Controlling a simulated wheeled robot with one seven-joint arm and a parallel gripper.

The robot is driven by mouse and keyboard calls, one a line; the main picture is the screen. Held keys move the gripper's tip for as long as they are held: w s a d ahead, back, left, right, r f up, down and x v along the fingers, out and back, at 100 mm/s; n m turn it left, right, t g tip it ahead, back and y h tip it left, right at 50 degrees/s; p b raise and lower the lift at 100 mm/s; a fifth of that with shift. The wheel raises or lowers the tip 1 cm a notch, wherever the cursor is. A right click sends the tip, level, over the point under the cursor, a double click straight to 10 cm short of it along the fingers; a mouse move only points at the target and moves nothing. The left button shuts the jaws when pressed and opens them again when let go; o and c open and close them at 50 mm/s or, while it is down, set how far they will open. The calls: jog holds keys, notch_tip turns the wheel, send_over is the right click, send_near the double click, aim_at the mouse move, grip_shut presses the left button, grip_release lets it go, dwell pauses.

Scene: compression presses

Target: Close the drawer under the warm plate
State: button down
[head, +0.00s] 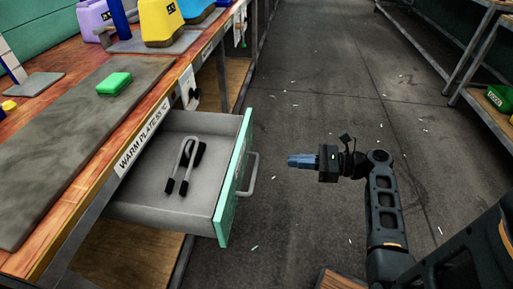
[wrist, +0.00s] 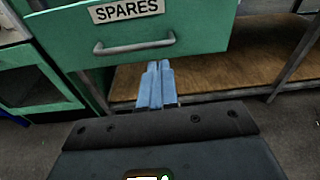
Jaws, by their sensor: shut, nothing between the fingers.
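The drawer (head: 172,213) under the bench edge labelled WARM PLATE stands pulled out. It has a grey tray and a green front (head: 234,180) with a bar handle (head: 252,174). A U-shaped grey tool with black ends (head: 188,160) lies inside. The grey warm plate (head: 75,145) is on the bench above. My gripper (head: 290,161) has blue fingers, shut and empty, to the right of the handle and apart from it. In the wrist view a green front labelled SPARES (wrist: 205,35) with a handle (wrist: 134,47) is ahead; the fingertips (wrist: 158,65) appear just below the handle.
A green block (head: 114,83) lies on the warm plate. Yellow (head: 160,22) and purple machines stand further along the bench. Open concrete floor (head: 320,90) lies right of the drawer. Metal shelving (head: 460,60) stands at the right. The wrist view shows a wooden lower shelf (wrist: 225,72).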

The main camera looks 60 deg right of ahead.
notch_tip(320, 180, up, 2)
jog(key=s+d+t, duration=0.1)
jog(key=d, duration=0.2)
jog(key=y+b, duration=0.1)
jog(key=b, duration=0.1)
send_near(245, 143)
jog(key=x, duration=0.6)
jog(key=shift+w+f, duration=0.1)
jog(key=shift+w, duration=0.4)
jog(key=shift+a, duration=0.1)
jog(key=p+x, duration=0.2)
jog(key=x, duration=2)
jog(key=shift+w, duration=0.15)
jog(key=shift+w+a+r, duration=0.1)
jog(key=shift+w+r, duration=0.1)
jog(key=shift+a, duration=0.1)
